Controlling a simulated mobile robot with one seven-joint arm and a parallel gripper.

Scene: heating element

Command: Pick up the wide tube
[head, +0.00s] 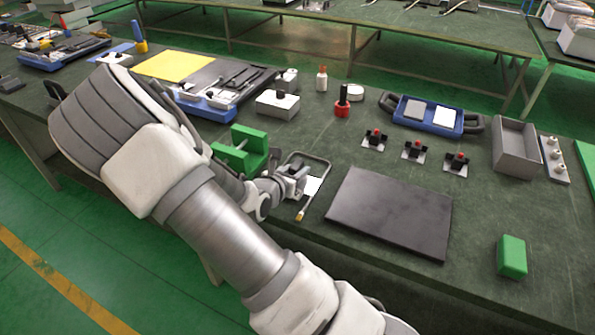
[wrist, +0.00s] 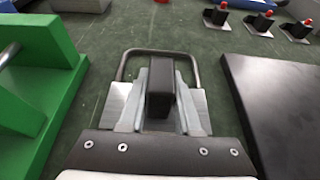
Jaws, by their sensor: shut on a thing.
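The wide tube (head: 326,170) is a thin grey metal tube bent into a broad U, with a brass-coloured end toward the front in the head view. My gripper (head: 297,181) is low at the tube, between the green fixture and the dark plate. In the wrist view the tube's rounded bend (wrist: 160,51) shows beyond the fingers of my gripper (wrist: 160,95), with a leg emerging on each side. The gripper is shut on the tube. The fingers and palm hide the grasped part and the tube's near ends. I cannot tell whether the tube touches the table.
A green fixture (head: 241,150) stands close on the left. A flat dark plate (head: 392,212) lies close on the right. Behind are a grey box (head: 278,104), a red-based black tool (head: 342,103) and red-topped switches (head: 414,150). A green block (head: 512,257) sits front right.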

